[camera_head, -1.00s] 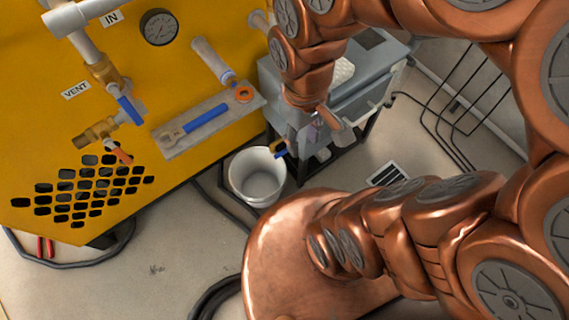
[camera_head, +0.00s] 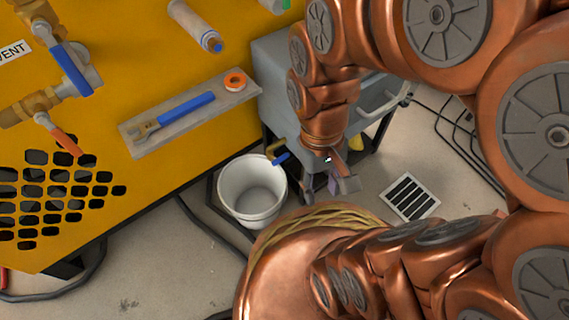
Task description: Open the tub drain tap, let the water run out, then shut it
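The grey tub (camera_head: 272,62) stands right of the yellow panel. Its drain tap (camera_head: 279,154) has a brass body and a blue handle, low on the tub's front side. A white bucket (camera_head: 228,196) stands on the floor below and slightly left of the tap; no water stream shows. My gripper (camera_head: 334,185) points down in front of the tub, just right of the tap and apart from its blue handle in the picture. Its fingers are small and partly overlapped, so I cannot tell how far apart they are. Nothing is clearly held.
The yellow panel (camera_head: 120,85) carries brass valves with a blue lever (camera_head: 72,70) and an orange lever (camera_head: 66,139). A shelf (camera_head: 150,143) holds a blue-handled wrench (camera_head: 185,108) and an orange ring (camera_head: 235,80). A floor grate (camera_head: 409,197) lies at the right. Dark hoses run along the floor.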

